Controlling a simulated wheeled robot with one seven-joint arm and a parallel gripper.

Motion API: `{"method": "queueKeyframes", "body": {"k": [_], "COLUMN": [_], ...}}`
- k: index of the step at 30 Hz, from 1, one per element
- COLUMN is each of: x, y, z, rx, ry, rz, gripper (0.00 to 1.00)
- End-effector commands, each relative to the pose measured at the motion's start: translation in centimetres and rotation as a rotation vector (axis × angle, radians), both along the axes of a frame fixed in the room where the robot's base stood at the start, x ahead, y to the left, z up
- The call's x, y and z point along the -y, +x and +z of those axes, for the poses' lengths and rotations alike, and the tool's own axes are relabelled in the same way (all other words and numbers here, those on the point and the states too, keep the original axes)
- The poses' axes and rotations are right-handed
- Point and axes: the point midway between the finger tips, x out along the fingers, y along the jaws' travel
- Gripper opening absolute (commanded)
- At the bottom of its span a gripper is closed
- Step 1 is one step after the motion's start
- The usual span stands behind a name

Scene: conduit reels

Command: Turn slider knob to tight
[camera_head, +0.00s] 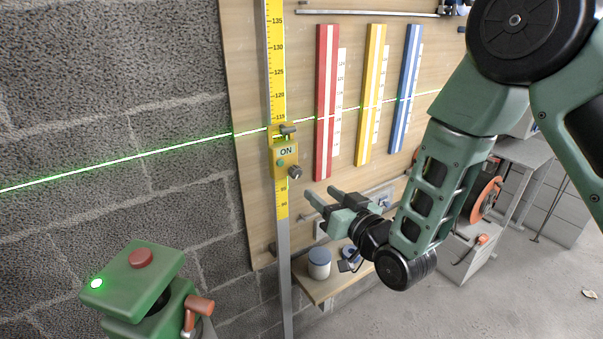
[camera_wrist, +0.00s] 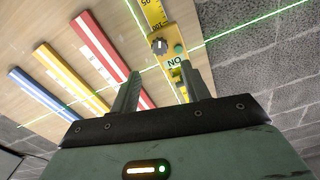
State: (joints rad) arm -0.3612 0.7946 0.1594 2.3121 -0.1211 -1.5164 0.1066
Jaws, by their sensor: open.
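The yellow slider (camera_head: 284,160), marked "ON", sits on a vertical yellow measuring rail (camera_head: 276,70) against the wall board. A dark slider knob (camera_head: 295,172) sticks out at its lower right. In the wrist view the slider (camera_wrist: 175,50) appears upside down, with the knob (camera_wrist: 159,45) past the fingertips and roughly between them. A green button (camera_wrist: 179,49) is beside the knob. My gripper (camera_head: 322,194) is open and empty, a little below and right of the knob in the head view. It appears apart from the knob. I cannot read the knob's tight marking.
Red (camera_head: 327,100), yellow (camera_head: 371,95) and blue (camera_head: 406,88) strips hang on the board (camera_head: 245,90). A green laser line crosses board and wall. A jar (camera_head: 319,264) stands on a low shelf (camera_head: 322,287). A green device with a red button (camera_head: 141,258) is at lower left.

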Motion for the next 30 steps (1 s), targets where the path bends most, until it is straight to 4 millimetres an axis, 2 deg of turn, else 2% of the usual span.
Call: {"method": "queueKeyframes", "body": {"k": [6,12,18,27,30], "x": [-2.6,-4.3,-5.1,-5.2,-5.2], "y": [3.8,6.4,7.7,7.8,7.8], "z": [0.3,0.2,0.1,0.0,0.0], "rx": [0.001,0.001,0.000,0.000,0.000], "ry": [0.001,0.000,0.000,0.000,0.000], "rz": [0.000,-0.001,-0.001,-0.001,-0.001], "gripper": [0.47,0.47,0.47,0.47,0.19]}}
